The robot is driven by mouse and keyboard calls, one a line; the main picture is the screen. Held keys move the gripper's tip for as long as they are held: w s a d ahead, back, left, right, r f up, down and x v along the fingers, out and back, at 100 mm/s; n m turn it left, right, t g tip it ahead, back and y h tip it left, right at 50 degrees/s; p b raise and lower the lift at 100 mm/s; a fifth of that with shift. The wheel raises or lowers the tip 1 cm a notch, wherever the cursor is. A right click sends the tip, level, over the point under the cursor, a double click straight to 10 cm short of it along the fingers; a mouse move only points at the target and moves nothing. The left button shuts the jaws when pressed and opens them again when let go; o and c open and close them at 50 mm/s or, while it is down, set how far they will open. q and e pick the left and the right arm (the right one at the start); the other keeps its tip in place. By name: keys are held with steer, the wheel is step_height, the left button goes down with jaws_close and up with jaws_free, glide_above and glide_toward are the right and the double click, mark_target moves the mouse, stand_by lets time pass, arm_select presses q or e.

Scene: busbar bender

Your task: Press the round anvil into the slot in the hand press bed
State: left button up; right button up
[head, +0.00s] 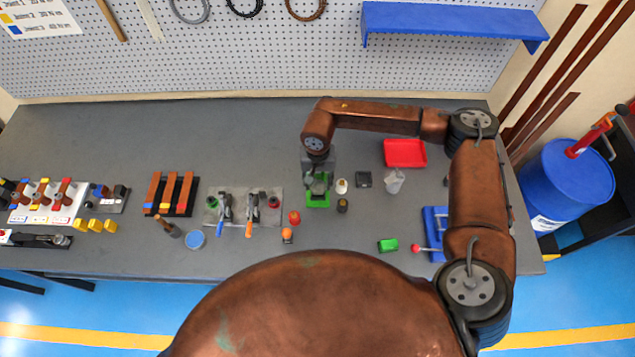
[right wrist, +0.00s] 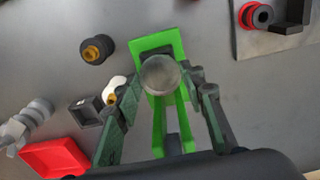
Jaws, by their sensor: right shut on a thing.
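My right gripper (head: 318,178) points down over a green frame (head: 318,204) near the middle of the table. In the right wrist view the gripper (right wrist: 162,82) is shut on a round, grey, smooth-topped piece, which looks like the round anvil (right wrist: 160,74). The green frame (right wrist: 152,42) lies directly under and around it, with two green rails running toward the wrist. Whether the piece touches the frame or sits in a slot is hidden. A blue device (head: 434,220) with a red-knobbed lever (head: 416,248) stands to the right. My left gripper is not in view.
Right of the gripper stand a white-topped piece (head: 341,186), a dark knob (head: 342,206), a black square box (head: 364,180), a grey fitting (head: 393,181) and a red tray (head: 405,153). Toggle clamps on a plate (head: 265,195) stand left. A green block (head: 388,245) lies in front.

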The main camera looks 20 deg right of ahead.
mark_target(318, 187)
steer(key=shift+b, duration=0.3)
stand_by(0.6)
steer(key=shift+f+b, duration=0.9)
steer(key=shift+f, duration=0.1)
steer(key=o, duration=1.4)
steer(key=shift+s+f, duration=0.1)
step_height(318, 187, up, 12)
steer(key=shift+r, duration=0.2)
steer(key=shift+c, duration=0.8)
